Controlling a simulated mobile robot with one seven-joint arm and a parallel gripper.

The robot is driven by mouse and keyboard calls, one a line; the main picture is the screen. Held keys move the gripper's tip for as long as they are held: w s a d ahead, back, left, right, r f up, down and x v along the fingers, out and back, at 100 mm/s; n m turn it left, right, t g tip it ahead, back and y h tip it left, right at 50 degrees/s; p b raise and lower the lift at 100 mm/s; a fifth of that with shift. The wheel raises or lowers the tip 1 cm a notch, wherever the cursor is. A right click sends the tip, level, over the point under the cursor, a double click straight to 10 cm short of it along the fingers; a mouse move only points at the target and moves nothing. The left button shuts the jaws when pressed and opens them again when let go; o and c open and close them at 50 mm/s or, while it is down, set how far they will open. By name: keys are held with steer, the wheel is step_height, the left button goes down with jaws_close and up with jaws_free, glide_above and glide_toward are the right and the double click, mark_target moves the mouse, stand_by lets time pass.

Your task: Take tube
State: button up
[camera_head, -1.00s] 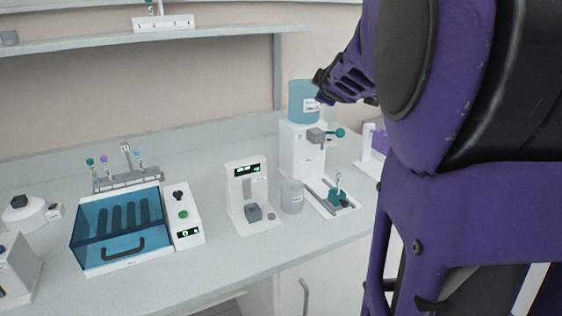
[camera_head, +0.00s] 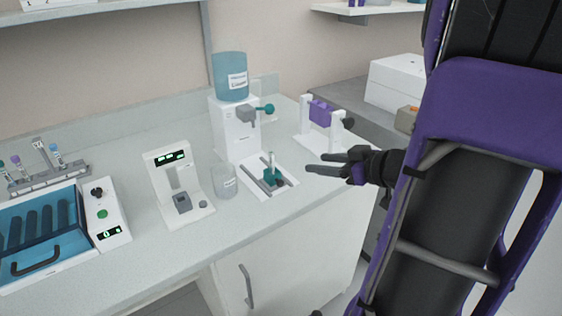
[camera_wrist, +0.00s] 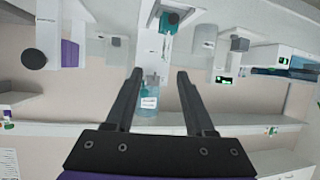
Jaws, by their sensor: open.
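A small clear tube (camera_head: 272,158) stands upright in a teal holder (camera_head: 271,178) on the track of the white dispenser (camera_head: 236,135). Several capped tubes (camera_head: 17,161) stand in a grey rack (camera_head: 48,180) at the far left. My gripper (camera_head: 315,163) is open and empty, to the right of the teal holder and apart from it. In the wrist view, its fingers (camera_wrist: 160,72) are spread, with the dispenser's blue bottle (camera_wrist: 149,100) beyond them.
Left of the dispenser are a clear beaker (camera_head: 224,182), a white device with a display (camera_head: 166,165) and a blue-lidded box (camera_head: 40,235). A white stand with a purple part (camera_head: 320,113) is behind my gripper. A white box (camera_head: 395,84) sits farther right.

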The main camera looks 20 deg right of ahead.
steer(key=b, duration=0.3)
glide_toward(272, 162)
steer(key=x, duration=0.2)
steer(key=d+x, duration=0.1)
steer(key=x, duration=0.2)
steer(key=shift+w+f, duration=0.2)
steer(key=shift+w, duration=0.25)
steer(key=b+x, duration=0.1)
steer(key=x, duration=0.1)
steer(key=b+x, duration=0.1)
steer(key=x, duration=0.1)
steer(key=shift+w+a+f, duration=0.1)
steer(key=shift+a+f, duration=0.25)
steer(key=shift+a, duration=0.1)
steer(key=shift+w, duration=0.25)
jaws_close()
